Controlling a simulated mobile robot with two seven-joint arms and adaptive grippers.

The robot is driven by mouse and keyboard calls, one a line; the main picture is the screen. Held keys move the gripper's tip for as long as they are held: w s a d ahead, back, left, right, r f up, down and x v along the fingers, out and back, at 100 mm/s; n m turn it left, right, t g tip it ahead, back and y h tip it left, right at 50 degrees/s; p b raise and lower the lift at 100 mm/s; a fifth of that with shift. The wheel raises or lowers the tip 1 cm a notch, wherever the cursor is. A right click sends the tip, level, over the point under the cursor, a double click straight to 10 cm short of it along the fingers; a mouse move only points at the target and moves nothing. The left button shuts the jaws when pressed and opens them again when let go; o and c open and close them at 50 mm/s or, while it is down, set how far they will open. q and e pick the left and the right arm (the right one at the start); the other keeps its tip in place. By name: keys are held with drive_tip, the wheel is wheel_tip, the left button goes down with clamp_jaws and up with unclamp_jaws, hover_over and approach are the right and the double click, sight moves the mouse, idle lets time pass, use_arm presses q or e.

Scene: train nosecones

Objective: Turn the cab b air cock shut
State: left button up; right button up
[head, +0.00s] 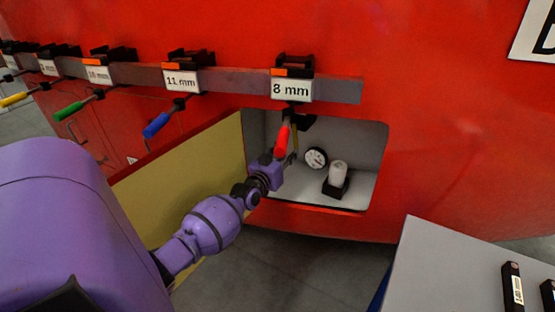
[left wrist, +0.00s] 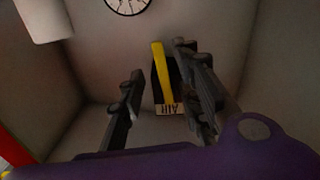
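The air cock has a yellow lever (left wrist: 161,72) on a black body with an AIR label (left wrist: 167,109), on the back wall of a recess. The lever stands nearly upright in the left wrist view. In the head view a bit of the yellow lever (head: 295,139) shows behind a hanging red tool handle. My left gripper (left wrist: 160,64) is open and empty, its fingers on either side of the lever in the picture, the right one closer. I cannot tell whether they touch it. In the head view my left gripper (head: 287,160) reaches into the recess, partly hidden. My right gripper is not in view.
A gauge (head: 316,158) and a white cylinder (head: 338,172) sit right of the cock. A rail (head: 230,82) above holds hanging tools; the red handle (head: 281,139) hangs before my gripper. A yellowish open door (head: 185,170) is left. A grey table (head: 450,270) is lower right.

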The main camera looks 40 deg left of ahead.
use_arm(q)
drive_tip(key=v, duration=0.7)
drive_tip(key=shift+s, duration=0.3)
